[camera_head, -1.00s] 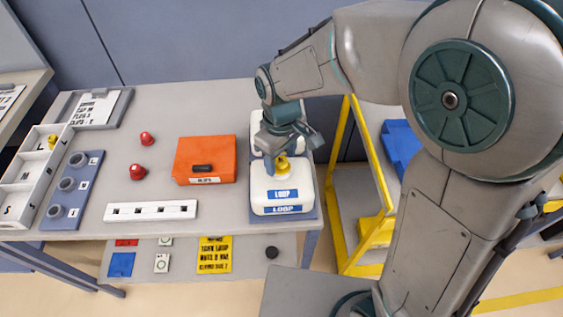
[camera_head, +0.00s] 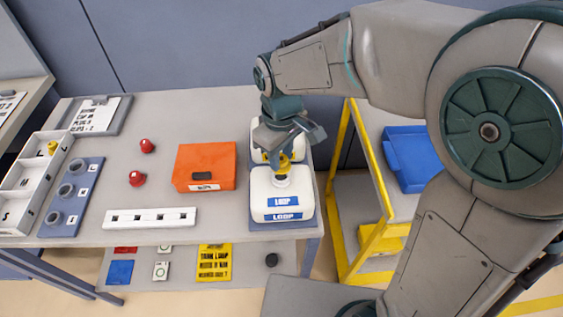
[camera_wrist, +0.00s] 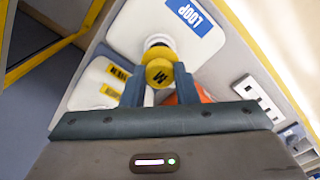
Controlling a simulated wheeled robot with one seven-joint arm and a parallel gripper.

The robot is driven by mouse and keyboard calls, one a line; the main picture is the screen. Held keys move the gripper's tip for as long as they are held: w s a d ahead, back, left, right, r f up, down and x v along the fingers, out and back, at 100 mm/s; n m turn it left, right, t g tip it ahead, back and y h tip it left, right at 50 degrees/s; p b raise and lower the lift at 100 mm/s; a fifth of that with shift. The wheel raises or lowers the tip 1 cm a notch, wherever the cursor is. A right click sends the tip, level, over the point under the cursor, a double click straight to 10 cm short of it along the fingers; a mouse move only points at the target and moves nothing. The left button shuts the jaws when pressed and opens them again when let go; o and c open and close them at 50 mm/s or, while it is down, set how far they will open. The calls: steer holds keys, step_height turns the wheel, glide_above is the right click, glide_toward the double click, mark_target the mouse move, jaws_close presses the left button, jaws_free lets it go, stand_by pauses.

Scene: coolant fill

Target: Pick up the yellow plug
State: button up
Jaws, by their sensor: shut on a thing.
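The yellow plug (camera_wrist: 160,72) is between the two fingers of my gripper (camera_wrist: 158,90) in the wrist view, its round face marked with a dark letter. My gripper (camera_head: 281,163) is shut on it. In the head view the yellow plug (camera_head: 284,165) is just above the white neck of the front LOOP tank (camera_head: 282,205). The white neck (camera_wrist: 158,41) shows beside the plug in the wrist view. Whether the plug is fully clear of the neck is hard to tell.
A second white tank stands behind, with yellow labels (camera_wrist: 115,80). An orange box (camera_head: 206,166), two red caps (camera_head: 137,178), a white strip (camera_head: 150,218), and a blue plate with grey rings (camera_head: 72,195) lie to the left. A white tray (camera_head: 28,180) holds another yellow piece. A yellow-framed cart (camera_head: 352,150) stands right.

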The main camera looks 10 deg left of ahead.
steer(key=s+d+r+b, duration=0.1)
steer(key=s+d+r, duration=0.1)
steer(key=s+r, duration=0.5)
steer(key=s, duration=0.4)
steer(key=shift+s+d+r, duration=0.25)
steer(key=shift+d+r, duration=0.05)
steer(key=shift+r, duration=0.1)
steer(key=shift+d, duration=0.1)
